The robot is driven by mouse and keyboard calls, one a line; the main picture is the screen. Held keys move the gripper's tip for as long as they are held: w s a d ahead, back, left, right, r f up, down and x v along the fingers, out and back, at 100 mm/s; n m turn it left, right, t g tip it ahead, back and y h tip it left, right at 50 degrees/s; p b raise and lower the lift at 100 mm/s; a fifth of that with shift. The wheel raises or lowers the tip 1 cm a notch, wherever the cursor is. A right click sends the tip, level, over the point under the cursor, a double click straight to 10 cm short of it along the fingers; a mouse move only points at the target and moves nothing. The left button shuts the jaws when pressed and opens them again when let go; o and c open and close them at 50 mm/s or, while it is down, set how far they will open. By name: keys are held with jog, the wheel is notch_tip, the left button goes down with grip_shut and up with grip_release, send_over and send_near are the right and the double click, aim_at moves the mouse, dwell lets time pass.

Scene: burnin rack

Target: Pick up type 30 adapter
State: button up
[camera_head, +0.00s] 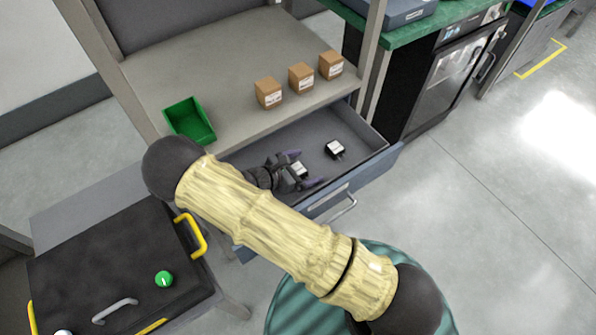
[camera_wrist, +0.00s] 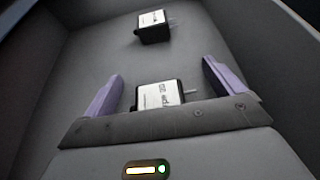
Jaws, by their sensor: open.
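Two small black adapters with white labels and metal prongs lie in the open drawer (camera_head: 311,145). The nearer adapter (camera_head: 300,168) is at my gripper (camera_head: 305,169); in the wrist view this adapter (camera_wrist: 160,95) sits between the two purple fingers of my gripper (camera_wrist: 162,85), with its lower part hidden by the gripper body. The fingers are open and stand apart from its sides. The farther adapter (camera_head: 335,149) lies to the right in the drawer, and ahead in the wrist view (camera_wrist: 153,27). The label print is too small to read for a type.
The drawer's front with its handle (camera_head: 343,206) is pulled out below a shelf (camera_head: 222,75). On the shelf are a green bin (camera_head: 190,121) and three brown boxes (camera_head: 301,77). A black case (camera_head: 110,260) with yellow handles stands at left. Open floor lies to the right.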

aim_at(303, 166)
jog(key=c, duration=1.1)
jog(key=shift+r, duration=0.1)
notch_tip(303, 166, up, 10)
jog(key=shift+f+p, duration=0.1)
jog(key=shift+p, duration=0.95)
